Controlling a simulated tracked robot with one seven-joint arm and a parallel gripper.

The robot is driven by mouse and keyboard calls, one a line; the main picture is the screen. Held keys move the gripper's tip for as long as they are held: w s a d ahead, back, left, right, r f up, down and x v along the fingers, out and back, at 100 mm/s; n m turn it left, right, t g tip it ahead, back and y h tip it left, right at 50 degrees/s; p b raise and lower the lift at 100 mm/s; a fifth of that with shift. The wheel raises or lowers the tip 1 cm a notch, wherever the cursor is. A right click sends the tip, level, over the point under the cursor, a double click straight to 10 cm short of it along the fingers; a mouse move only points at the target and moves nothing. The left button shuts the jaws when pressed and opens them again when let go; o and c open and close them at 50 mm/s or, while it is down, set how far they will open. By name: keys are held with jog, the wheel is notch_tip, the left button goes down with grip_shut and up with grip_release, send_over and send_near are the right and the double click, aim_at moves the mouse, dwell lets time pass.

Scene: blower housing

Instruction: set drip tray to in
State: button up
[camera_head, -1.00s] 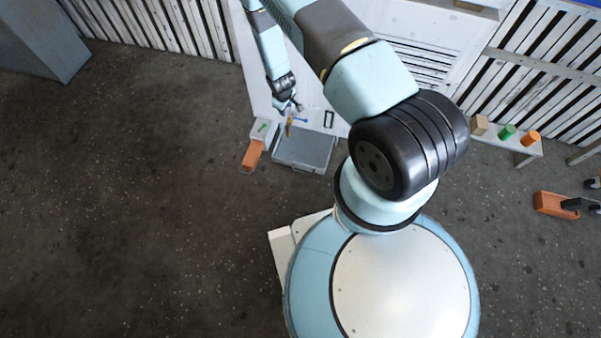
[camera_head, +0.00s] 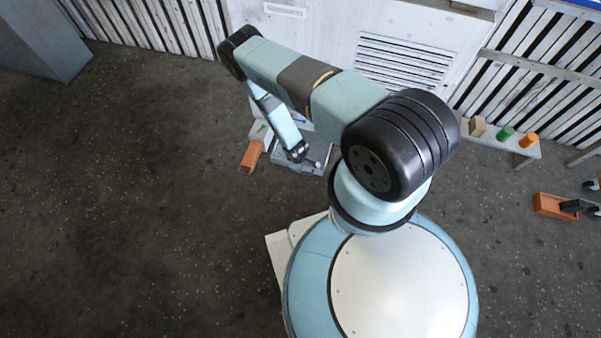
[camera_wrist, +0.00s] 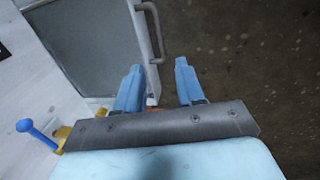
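The drip tray is a shallow grey tray (camera_head: 289,168) that sticks out from the foot of the white housing, partly hidden by my arm in the head view. In the wrist view the tray (camera_wrist: 85,45) fills the upper left, with its grey bar handle (camera_wrist: 156,35) on its outer wall. My gripper (camera_wrist: 158,68) is open, with two blue fingers apart. The end of the tray's outer wall shows between the fingers, and the handle lies ahead of the fingertips. In the head view my gripper (camera_head: 317,163) is over the tray's front right part. I cannot tell whether it touches.
The white housing (camera_head: 330,25) stands behind the tray. A blue-headed pin (camera_wrist: 35,132) and yellow part are at the lower left in the wrist view. A bench (camera_head: 490,135) with small blocks is at right. The floor in front is clear.

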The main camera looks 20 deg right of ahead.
jog(key=f, duration=0.4)
jog(key=w+d+f, duration=0.1)
jog(key=f, duration=0.3)
jog(key=w+f, duration=0.1)
jog(key=f, duration=0.3)
jog(key=shift+d+f, duration=0.25)
jog(key=shift+f, duration=0.05)
grip_shut()
dwell(0.4)
